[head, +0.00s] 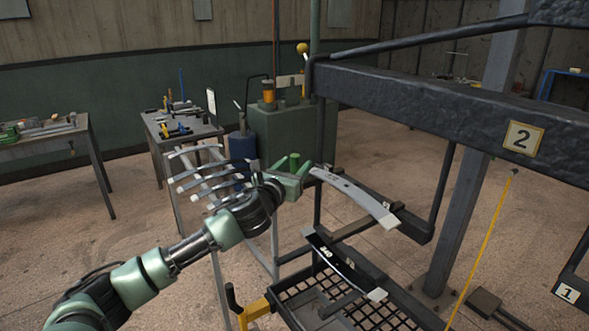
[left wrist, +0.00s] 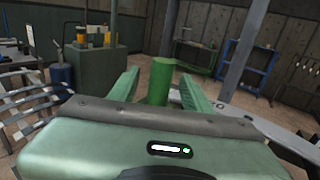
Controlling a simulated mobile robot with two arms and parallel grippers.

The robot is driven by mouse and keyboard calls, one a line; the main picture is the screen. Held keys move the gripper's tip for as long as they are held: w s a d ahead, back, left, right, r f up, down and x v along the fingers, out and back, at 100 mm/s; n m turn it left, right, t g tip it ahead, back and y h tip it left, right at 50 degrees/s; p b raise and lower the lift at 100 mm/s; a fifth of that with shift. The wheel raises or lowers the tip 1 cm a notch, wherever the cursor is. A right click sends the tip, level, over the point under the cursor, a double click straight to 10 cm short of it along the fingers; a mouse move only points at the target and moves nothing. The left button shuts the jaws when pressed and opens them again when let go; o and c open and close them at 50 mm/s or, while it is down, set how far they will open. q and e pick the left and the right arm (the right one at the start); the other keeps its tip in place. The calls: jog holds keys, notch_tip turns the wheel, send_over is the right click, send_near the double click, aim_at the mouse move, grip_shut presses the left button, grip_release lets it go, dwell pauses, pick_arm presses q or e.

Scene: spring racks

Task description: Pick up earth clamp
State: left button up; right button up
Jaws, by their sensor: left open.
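In the left wrist view, an upright green cylinder (left wrist: 161,82) stands between the two spread green fingers of the gripper (left wrist: 160,90). My right gripper is not in view.
A dark rack beam with plate 2 (head: 520,138) runs across the upper right. A darker leaf (head: 343,262) lies lower, above a mesh tray (head: 372,318). Several pale leaves (head: 205,180) sit on a stand behind my left arm. A green cabinet (head: 293,130) stands behind.

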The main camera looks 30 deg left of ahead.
pick_arm(q)
jog(key=w, duration=0.3)
jog(key=shift+w+a+f+p, duration=0.1)
jog(key=shift+a+p, duration=0.2)
jog(key=shift+a, duration=0.05)
jog(key=c, duration=1)
grip_shut()
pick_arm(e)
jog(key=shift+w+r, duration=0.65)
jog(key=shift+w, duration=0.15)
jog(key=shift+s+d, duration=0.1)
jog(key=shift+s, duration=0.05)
